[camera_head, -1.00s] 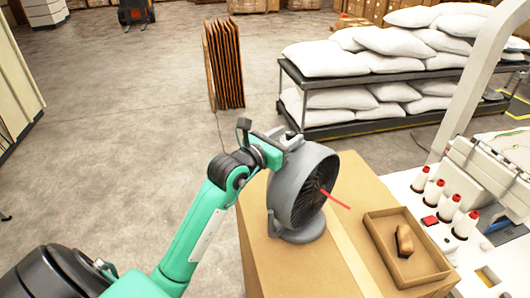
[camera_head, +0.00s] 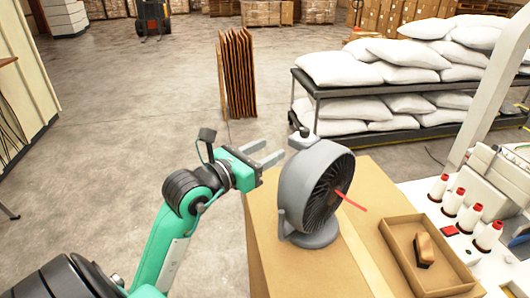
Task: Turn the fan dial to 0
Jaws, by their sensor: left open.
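A dark grey desk fan (camera_head: 314,190) stands upright on a cardboard box (camera_head: 350,262), facing right, with a red ribbon (camera_head: 351,202) sticking out from its grille. A small grey knob, likely the dial (camera_head: 303,137), sits on top of the fan housing; its markings are too small to read. My left gripper (camera_head: 276,153) is open and empty, just left of the knob and apart from it, with its fingers pointing toward the fan top. My right gripper is not in view.
An open cardboard tray (camera_head: 396,232) with a brown brush-like object (camera_head: 424,249) lies on the box right of the fan. A sewing machine (camera_head: 500,175) and several thread spools (camera_head: 470,219) stand at the right.

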